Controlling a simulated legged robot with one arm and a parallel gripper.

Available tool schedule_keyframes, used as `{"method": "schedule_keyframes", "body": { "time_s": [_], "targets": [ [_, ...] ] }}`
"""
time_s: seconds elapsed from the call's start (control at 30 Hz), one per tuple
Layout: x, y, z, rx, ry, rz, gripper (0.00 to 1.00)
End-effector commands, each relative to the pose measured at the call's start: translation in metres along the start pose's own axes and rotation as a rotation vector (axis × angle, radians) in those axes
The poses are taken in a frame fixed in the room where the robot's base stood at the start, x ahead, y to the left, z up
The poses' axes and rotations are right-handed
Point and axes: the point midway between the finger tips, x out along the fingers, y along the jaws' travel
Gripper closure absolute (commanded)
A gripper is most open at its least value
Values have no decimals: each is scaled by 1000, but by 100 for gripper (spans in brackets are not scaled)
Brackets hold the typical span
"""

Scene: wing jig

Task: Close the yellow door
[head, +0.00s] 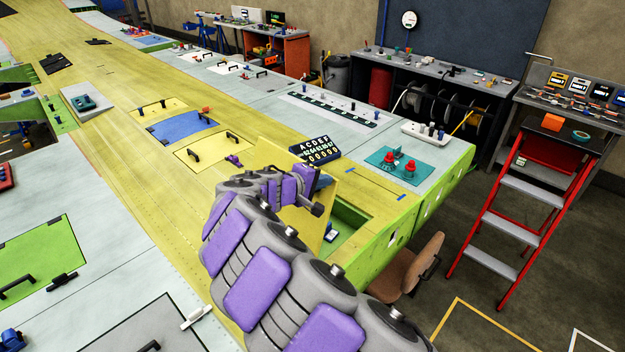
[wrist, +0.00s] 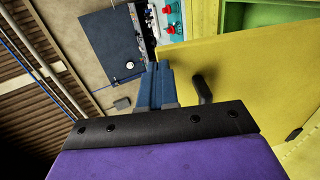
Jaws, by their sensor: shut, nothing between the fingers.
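The yellow door (head: 329,200) stands raised on edge beside a green-lined opening (head: 348,222) in the wing surface, so it is open. In the wrist view the door (wrist: 240,68) fills the right side, with a black handle (wrist: 201,88) on its face. My gripper (wrist: 158,85) shows there as blue fingers pressed together and empty, beside the door and left of the handle. Whether the fingers touch the door I cannot tell. In the head view my purple and grey arm hides much of the door and the gripper tips.
A teal plate with red knobs (head: 392,165) lies right of the opening. A brown chair (head: 405,272) and red step ladder (head: 515,215) are on the floor at right. Other handled panels (head: 213,150) lie flush on the wing.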

Motion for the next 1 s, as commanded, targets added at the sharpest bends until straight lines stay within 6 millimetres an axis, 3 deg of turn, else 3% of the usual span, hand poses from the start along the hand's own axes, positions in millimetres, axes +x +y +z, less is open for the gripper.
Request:
{"method": "schedule_keyframes", "body": {
  "time_s": [0.63,1.0],
  "targets": [
    [14,1,1,2,0,-19,100],
    [62,6,2,1,-2,-135,100]
  ]
}}
